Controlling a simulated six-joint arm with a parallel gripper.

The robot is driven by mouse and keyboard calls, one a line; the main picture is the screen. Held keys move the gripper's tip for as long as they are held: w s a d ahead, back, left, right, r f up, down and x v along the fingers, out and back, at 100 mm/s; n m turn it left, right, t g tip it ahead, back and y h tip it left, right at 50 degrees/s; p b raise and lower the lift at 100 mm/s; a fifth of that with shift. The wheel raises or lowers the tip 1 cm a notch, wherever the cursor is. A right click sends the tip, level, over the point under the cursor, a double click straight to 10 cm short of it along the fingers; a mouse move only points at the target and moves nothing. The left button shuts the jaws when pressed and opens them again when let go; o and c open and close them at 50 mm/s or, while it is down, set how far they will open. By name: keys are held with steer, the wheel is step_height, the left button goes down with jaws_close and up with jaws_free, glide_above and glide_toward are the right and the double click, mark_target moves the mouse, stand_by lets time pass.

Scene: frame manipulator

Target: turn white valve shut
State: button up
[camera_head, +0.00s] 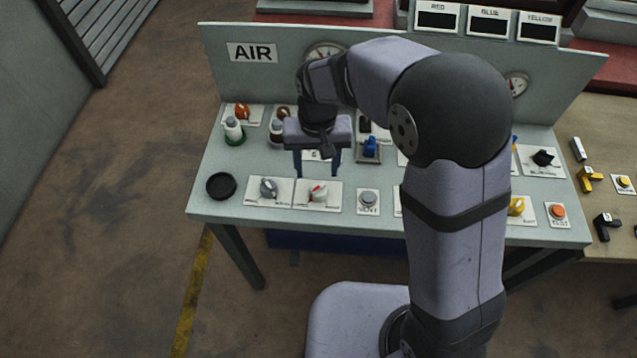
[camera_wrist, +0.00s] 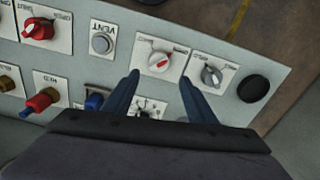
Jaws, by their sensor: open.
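A white valve knob (camera_head: 319,194) with a red pointer mark sits on a white label plate at the front edge of the panel table. It also shows in the wrist view (camera_wrist: 159,62), where its red mark lies diagonally; the plate's lettering is too small to read. My gripper (camera_head: 317,173) is open and empty, pointing down. In the head view its fingertips appear just behind the white knob. In the wrist view my gripper (camera_wrist: 159,80) has its blue fingers spread to either side of the knob's lower edge. Contact with the knob is not visible.
A grey knob (camera_head: 268,187) stands close to the left of the white one, and a grey VENT button (camera_head: 368,199) to the right. A black round disc (camera_head: 221,186) lies at the left. A blue fitting (camera_head: 369,148) and a green-based white fitting (camera_head: 233,130) stand farther back.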

mark_target(318, 187)
steer(key=shift+s+d+f+m, duration=0.2)
steer(key=shift+s+m, duration=0.15)
steer(key=shift+m, duration=0.45)
steer(key=shift+f+p, duration=1.15)
steer(key=shift+f, duration=2.45)
steer(key=c, duration=1.1)
